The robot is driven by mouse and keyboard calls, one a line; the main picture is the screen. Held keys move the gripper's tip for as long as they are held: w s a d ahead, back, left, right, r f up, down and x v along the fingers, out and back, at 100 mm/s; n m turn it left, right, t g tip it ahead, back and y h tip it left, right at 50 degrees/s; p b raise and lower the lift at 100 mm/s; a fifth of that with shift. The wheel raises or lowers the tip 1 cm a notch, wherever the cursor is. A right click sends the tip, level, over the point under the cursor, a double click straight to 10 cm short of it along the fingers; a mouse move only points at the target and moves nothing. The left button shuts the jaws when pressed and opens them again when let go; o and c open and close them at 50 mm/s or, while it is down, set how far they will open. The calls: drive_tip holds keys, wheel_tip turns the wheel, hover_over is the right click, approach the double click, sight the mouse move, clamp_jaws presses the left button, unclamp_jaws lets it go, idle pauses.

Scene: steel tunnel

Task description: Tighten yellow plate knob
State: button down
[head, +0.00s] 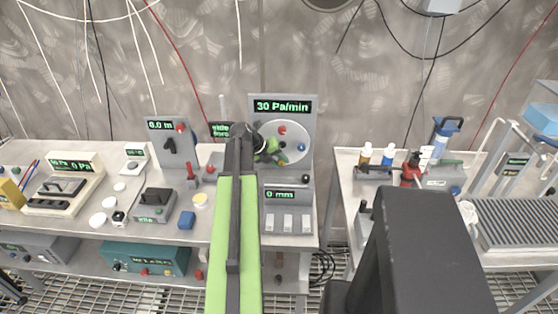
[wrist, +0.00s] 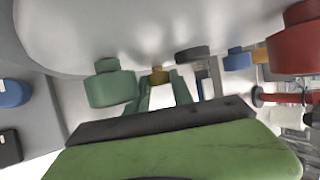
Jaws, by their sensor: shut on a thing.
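A pale round plate (head: 294,129) is on the upright grey panel at the middle of the head view, and its curved edge fills the top of the wrist view (wrist: 130,35). The small yellow knob (wrist: 158,74) sits under the plate's edge in the wrist view. My gripper (wrist: 163,84) has its green fingers on either side of this knob and is shut on it. In the head view my gripper (head: 268,150) is at the plate's left side and hides the yellow knob. A green knob (wrist: 110,84) is just left of my fingers in the wrist view.
The plate also carries a red knob (head: 282,130) and a blue knob (head: 301,147). The panel's display (head: 283,107) reads 30 Pa/min. Several instruments crowd the left bench (head: 70,232). Bottles and a grey ribbed tray (head: 520,222) stand on the right bench.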

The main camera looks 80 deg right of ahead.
drive_tip(key=shift+d, duration=0.15)
drive_tip(key=c, duration=1.1)
unclamp_jaws()
drive_tip(key=p+v, duration=1.3)
drive_tip(key=v, duration=0.4)
drive_tip(key=shift+r, duration=0.15)
